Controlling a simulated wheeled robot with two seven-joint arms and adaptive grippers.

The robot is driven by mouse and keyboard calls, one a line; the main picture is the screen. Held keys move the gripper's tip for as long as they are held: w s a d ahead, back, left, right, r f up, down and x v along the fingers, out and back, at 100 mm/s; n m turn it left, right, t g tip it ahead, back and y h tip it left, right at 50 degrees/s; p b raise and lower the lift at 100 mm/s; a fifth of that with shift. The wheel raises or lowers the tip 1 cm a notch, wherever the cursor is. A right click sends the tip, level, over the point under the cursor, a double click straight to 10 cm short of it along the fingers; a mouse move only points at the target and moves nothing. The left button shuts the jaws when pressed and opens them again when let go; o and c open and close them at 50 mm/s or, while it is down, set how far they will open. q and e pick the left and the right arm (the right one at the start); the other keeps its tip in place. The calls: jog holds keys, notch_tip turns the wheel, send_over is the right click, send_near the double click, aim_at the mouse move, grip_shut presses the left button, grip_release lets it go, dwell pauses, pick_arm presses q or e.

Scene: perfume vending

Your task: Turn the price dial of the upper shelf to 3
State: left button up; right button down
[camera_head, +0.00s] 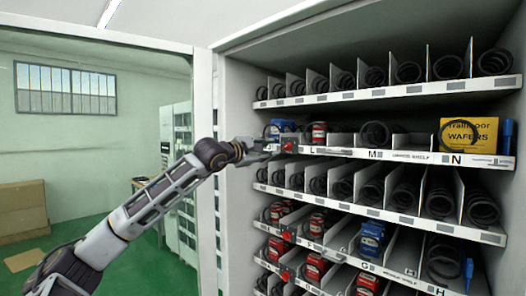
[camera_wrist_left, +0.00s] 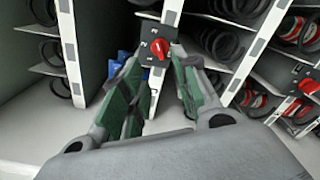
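The upper price dial is a red knob (camera_head: 288,147) at the left end of the second shelf from the top. In the left wrist view the red knob (camera_wrist_left: 159,48) sits on a black plate with small white digits. Which digit it points to is not clear. My left gripper (camera_head: 262,148) is just left of the dial, its arm reaching up from the lower left. In the left wrist view my left gripper (camera_wrist_left: 158,65) is open, its green-padded fingers on either side of the dial, with no clear grip on the knob. My right gripper is out of view.
Red tins (camera_head: 319,132) and a yellow wafers box (camera_head: 468,134) stand on the same shelf among black coils. Another red dial (camera_head: 286,236) is on a lower shelf. The cabinet's side wall (camera_head: 238,95) stands close beside the gripper. Open room lies to the left.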

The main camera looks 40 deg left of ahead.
pick_arm(q)
jog(key=shift+s, duration=0.95)
